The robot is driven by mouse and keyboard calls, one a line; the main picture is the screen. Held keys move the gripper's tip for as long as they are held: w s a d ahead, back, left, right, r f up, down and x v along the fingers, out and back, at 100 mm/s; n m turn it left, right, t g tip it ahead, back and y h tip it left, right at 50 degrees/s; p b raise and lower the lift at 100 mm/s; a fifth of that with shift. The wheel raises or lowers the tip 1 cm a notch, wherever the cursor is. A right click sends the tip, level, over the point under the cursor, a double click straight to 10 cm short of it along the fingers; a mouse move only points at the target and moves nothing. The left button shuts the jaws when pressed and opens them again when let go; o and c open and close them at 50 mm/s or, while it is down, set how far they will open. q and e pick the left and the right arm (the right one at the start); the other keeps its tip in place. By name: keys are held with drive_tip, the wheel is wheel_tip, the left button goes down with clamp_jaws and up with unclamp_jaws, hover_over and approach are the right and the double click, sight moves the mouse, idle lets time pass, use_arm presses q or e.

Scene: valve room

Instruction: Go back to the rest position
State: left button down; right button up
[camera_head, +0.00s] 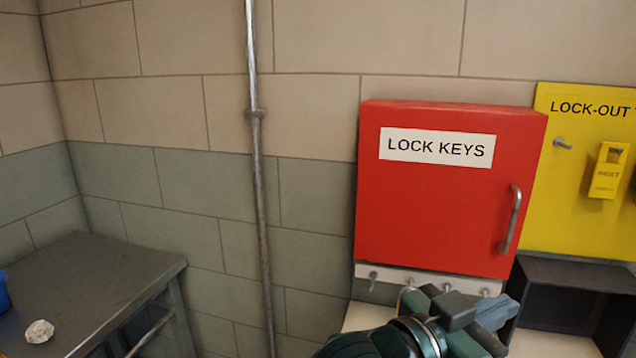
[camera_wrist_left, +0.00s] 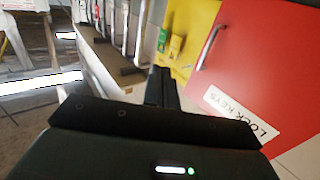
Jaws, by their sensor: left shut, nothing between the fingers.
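My left gripper (camera_head: 494,312) is at the lower right of the head view, in front of the hook strip below the red LOCK KEYS cabinet (camera_head: 430,220). Its fingers are shut with nothing between them. In the left wrist view the closed dark fingers (camera_wrist_left: 162,88) point towards the yellow board, and the red cabinet (camera_wrist_left: 265,70) is to their right. The cabinet door is closed, with a metal handle on its right side. My right gripper is not in view.
A yellow LOCK-OUT board (camera_head: 580,220) with a yellow padlock tag (camera_head: 607,172) hangs right of the cabinet. A dark open box (camera_head: 570,275) stands below it. A grey table (camera_head: 110,270) with a crumpled white lump (camera_head: 39,331) is at left. A vertical pipe (camera_head: 257,150) runs along the wall.

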use_arm(q)
drive_tip(key=w+a+f+n+t+y, duration=0.15)
drive_tip(key=w+a+f+y, duration=0.35)
drive_tip(key=a+f, duration=0.6)
drive_tip(key=w+a+f+t+y, duration=0.25)
drive_tip(key=w+a+f, duration=0.45)
drive_tip(key=a, duration=0.8)
drive_tip(key=s+a+f+n+g+y, duration=0.1)
drive_tip(key=s+a+f+n+y, duration=0.15)
drive_tip(key=s+a+f, duration=0.75)
drive_tip(key=s+a+f+n+g+y, duration=0.1)
drive_tip(key=s+a+f+y, duration=0.2)
drive_tip(key=s+a+f, duration=0.65)
drive_tip(key=s+d+r+n+t+p, duration=0.1)
drive_tip(key=d+n, duration=0.4)
drive_tip(key=d, duration=0.5)
drive_tip(key=shift+s+r+t, duration=0.3)
